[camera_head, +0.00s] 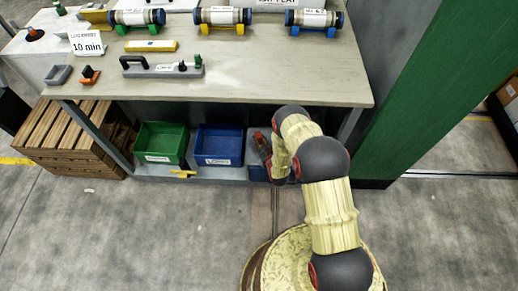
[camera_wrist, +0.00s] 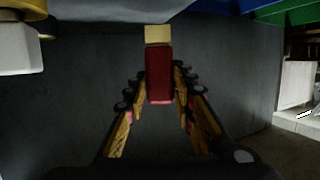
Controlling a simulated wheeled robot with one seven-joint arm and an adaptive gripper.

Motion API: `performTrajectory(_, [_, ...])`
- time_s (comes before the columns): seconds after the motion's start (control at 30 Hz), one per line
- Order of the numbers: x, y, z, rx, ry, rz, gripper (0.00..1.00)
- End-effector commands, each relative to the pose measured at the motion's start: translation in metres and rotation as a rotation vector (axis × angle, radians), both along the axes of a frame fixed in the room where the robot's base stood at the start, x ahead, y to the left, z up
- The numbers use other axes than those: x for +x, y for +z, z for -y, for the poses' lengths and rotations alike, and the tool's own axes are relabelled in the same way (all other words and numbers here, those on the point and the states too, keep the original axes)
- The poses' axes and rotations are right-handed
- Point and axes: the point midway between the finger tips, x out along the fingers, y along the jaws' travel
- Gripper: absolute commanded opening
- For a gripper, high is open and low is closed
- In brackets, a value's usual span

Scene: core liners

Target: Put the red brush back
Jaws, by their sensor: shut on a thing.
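The red brush (camera_wrist: 159,75) shows in the wrist view as a red block with a pale cream end (camera_wrist: 158,34) pointing away from me. My gripper (camera_wrist: 159,88) is shut on the red part, with a finger on each side. In the head view my gripper (camera_head: 264,148) is low at the front of the bench, by the right end of the lower shelf. The brush itself cannot be made out clearly there, and my arm hides part of that area.
A green bin (camera_head: 162,143) and a blue bin (camera_head: 219,146) stand on the lower shelf (camera_head: 205,173). The bench top (camera_head: 290,70) holds labelled tubes and tools. Wooden pallets (camera_head: 65,135) stand left. Floor in front is clear.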

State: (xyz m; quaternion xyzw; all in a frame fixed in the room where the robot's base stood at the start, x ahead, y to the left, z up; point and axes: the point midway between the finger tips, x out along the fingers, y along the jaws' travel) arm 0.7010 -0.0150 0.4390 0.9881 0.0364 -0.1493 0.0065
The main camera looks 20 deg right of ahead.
Motion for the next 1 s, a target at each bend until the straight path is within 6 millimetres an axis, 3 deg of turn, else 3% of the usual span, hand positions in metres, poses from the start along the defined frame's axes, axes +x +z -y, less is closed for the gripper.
performTrajectory(0.13, [-0.013,-0.021,-0.009,0.0,0.001,-0.005,0.0])
performTrajectory(0.3, [-0.011,-0.046,-0.007,0.0,0.0,-0.003,0.0])
performTrajectory(0.73, [-0.011,-0.05,-0.008,0.0,0.0,-0.002,0.0])
performTrajectory(0.77, [-0.011,-0.05,-0.008,0.0,0.0,-0.002,0.26])
performTrajectory(1.0, [-0.011,-0.05,-0.008,0.0,0.0,-0.003,0.4])
